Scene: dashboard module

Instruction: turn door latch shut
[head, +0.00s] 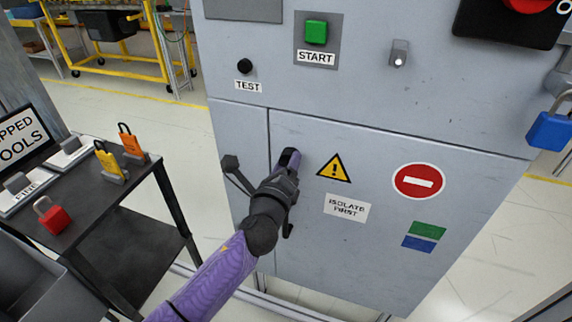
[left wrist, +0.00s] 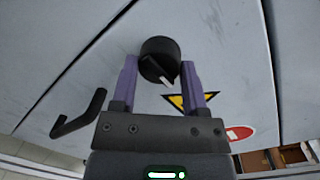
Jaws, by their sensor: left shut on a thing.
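The door latch (left wrist: 158,52) is a round black knob with a white pointer mark, set on the grey cabinet door (head: 390,215). In the left wrist view the pointer slants toward the lower right. My left gripper (head: 289,160) is at the upper left of the door, its two purple fingers (left wrist: 157,78) shut on the knob from either side. In the head view my gripper largely hides the knob. A black bent door handle (left wrist: 80,118) sticks out left of the gripper; it also shows in the head view (head: 236,174). My right gripper is out of view.
Above the door are a green START button (head: 316,32), a black TEST button (head: 244,66) and a switch (head: 399,53). A blue padlock (head: 549,131) hangs at the right. A dark cart (head: 110,185) with coloured padlocks stands left of my arm.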

